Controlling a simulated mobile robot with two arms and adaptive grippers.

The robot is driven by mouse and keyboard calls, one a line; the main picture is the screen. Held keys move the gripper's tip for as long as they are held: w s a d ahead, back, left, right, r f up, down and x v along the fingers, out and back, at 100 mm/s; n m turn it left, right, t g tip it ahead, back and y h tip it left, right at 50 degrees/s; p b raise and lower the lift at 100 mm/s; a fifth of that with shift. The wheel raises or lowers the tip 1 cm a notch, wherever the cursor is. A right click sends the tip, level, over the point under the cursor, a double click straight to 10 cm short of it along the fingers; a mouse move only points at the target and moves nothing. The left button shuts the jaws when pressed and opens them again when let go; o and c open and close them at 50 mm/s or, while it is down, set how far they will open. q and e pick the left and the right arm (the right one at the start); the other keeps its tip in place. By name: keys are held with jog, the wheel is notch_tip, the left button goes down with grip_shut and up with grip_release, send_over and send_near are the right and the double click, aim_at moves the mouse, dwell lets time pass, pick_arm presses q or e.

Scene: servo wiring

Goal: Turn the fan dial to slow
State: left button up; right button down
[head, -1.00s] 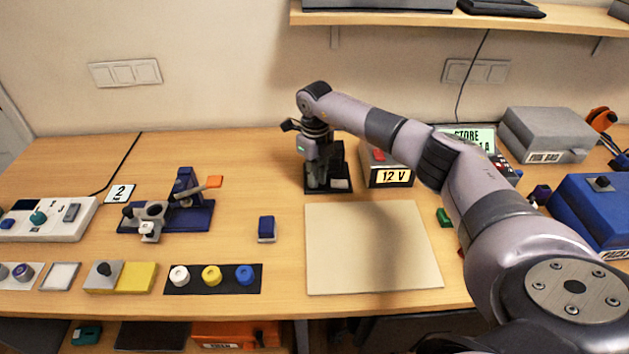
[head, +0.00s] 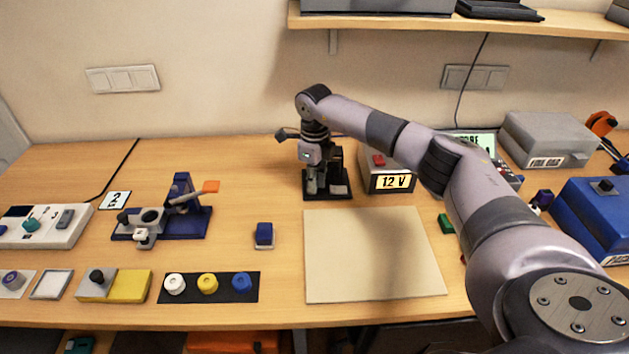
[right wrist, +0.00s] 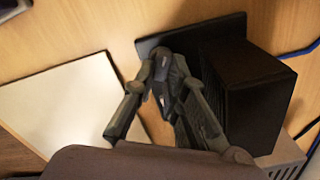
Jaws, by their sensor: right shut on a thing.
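A black unit on a dark base plate (head: 341,189) stands behind the cream mat, left of the 12 V box. I take it to be the fan, but no dial marks are readable. My right gripper (head: 316,186) points down over the left part of the plate. In the right wrist view, the gripper (right wrist: 163,68) has its fingertips closed in on a small dark piece, likely the dial, mostly hidden by the fingers. The black box-shaped body (right wrist: 250,95) stands beside the fingers there. My left gripper is out of view.
The 12 V box (head: 391,182) stands close right of the fan. The cream mat (head: 370,255) in front is bare. A blue fixture (head: 185,222) and a small blue block (head: 264,236) lie to the left. A shelf (head: 400,22) hangs above.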

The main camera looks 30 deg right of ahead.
jog(key=c, duration=1.6)
grip_release()
notch_tip(320, 180, up, 12)
